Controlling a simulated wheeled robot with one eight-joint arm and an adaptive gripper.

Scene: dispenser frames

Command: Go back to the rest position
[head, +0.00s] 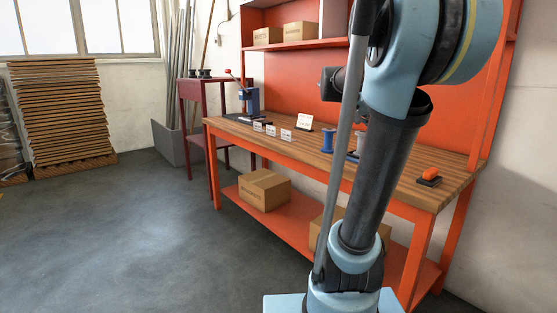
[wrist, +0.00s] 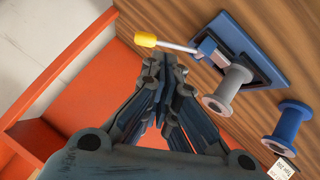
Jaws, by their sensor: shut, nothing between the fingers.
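My gripper (wrist: 165,62) shows in the wrist view with its dark fingers drawn together at the tips and nothing between them. It is apart from the wooden bench top (wrist: 135,13), with the orange frame behind it. A grey spool (wrist: 228,88) and a blue spool (wrist: 290,122) stand to its right. A blue plate (wrist: 243,45) lies up and right of the fingertips, with a yellow-tipped lever (wrist: 146,40) reaching toward the left. In the head view my arm crosses in front of the bench, and I cannot make out the fingers there.
The orange workbench (head: 300,167) has a lower shelf with cardboard boxes (head: 264,190). Small cards (head: 271,130), a blue spool and an orange-and-black item (head: 429,177) sit on top. An upper shelf (head: 290,46) is behind. The floor (head: 130,230) at left is clear.

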